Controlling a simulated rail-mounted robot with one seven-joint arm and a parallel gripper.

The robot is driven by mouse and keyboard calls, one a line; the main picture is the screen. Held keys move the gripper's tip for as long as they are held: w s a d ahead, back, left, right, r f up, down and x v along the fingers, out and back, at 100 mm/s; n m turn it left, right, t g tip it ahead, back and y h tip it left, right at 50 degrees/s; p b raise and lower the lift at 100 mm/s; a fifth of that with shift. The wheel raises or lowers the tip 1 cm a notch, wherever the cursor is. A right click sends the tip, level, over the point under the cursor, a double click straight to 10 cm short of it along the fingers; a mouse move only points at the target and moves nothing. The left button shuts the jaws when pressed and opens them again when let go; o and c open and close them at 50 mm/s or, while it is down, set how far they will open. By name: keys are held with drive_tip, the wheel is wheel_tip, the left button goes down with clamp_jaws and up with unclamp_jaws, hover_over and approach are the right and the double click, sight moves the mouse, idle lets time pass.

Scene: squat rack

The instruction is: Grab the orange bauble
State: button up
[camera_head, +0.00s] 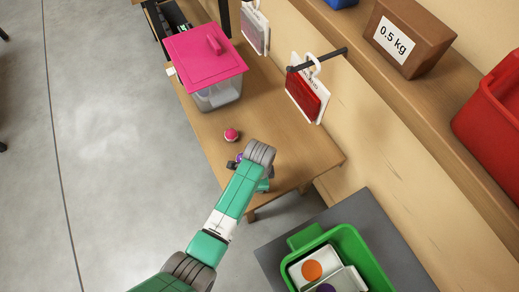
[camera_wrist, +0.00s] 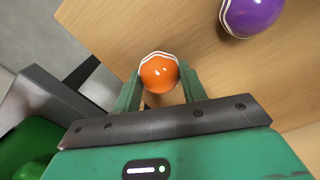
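The orange bauble (camera_wrist: 159,74), shiny with white stripes, sits between the two fingers of my gripper (camera_wrist: 160,80) in the wrist view. The green fingers stand on either side of it, close to its surface. I cannot tell whether they press on it or leave a small gap. Wood of the table shows behind it. In the camera_head view my arm reaches over the front end of the wooden table (camera_head: 290,150), and its end hides the orange bauble.
A purple bauble (camera_wrist: 252,14) lies up and right of the orange one; it also shows beside my wrist (camera_head: 239,157). A pinkish-red bauble (camera_head: 231,135) lies farther back, before a pink-lidded clear box (camera_head: 217,95). A green bin (camera_head: 358,240) stands at lower right. Hanging tags (camera_head: 309,98) line the wall.

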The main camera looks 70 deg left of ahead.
drive_tip(key=shift+c, duration=0.8)
drive_tip(key=shift+r, duration=0.15)
drive_tip(key=shift+r+p, duration=0.3)
drive_tip(key=shift+p, duration=0.05)
wheel_tip(320, 180, up, 3)
drive_tip(key=p, duration=0.2)
drive_tip(key=shift+s+r+p, duration=0.1)
drive_tip(key=shift+r+p, duration=0.1)
drive_tip(key=shift+p, duration=0.1)
drive_tip(key=s+d+p, duration=0.2)
drive_tip(key=s+d, duration=0.1)
drive_tip(key=s, duration=0.4)
drive_tip(key=s+d+p, duration=0.3)
drive_tip(key=s, duration=0.4)
drive_tip(key=shift+s+r+p, duration=0.3)
drive_tip(key=shift+r+p, duration=0.05)
